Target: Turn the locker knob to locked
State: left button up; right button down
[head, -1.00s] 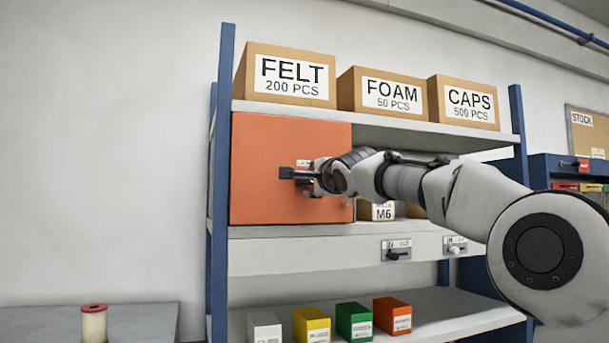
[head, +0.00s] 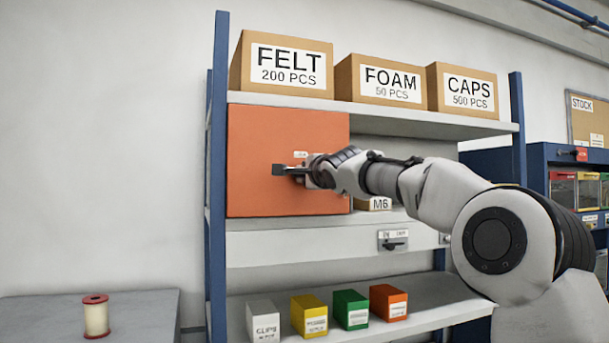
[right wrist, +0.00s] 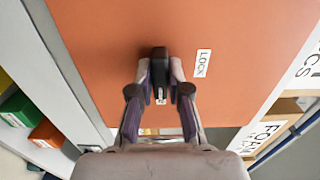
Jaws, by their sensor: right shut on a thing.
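The orange locker (head: 250,130) stands on the upper shelf with its door face towards me. Its black knob (right wrist: 159,58) is in the middle of the right wrist view, between the fingers of my right gripper (right wrist: 159,75), which is shut on it. A LOCK label (right wrist: 202,63) is beside the knob in that view, apart from the fingers. A small white mark (right wrist: 160,97) shows between the fingers, pointing away from the label's side. In the head view my right gripper (head: 300,170) is at the door, and the knob is partly hidden by it. My left gripper is not in view.
Boxes marked FELT (head: 282,70), FOAM (head: 380,80) and CAPS (head: 462,90) stand on the top shelf. Small coloured boxes line the lower shelf (head: 400,300). A spool (head: 96,316) stands on a grey table at the left. A drawer unit (head: 540,160) is at the right.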

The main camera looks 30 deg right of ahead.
jog(key=shift+f+n, duration=0.1)
jog(key=shift+n, duration=0.2)
jog(key=n+b, duration=0.1)
jog(key=n, duration=1.6)
jog(key=shift+r, duration=0.2)
jog(key=shift+s, duration=0.1)
jog(key=c, duration=1.1)
grip_release()
jog(key=shift+c, duration=0.2)
jog(key=shift+f, duration=0.1)
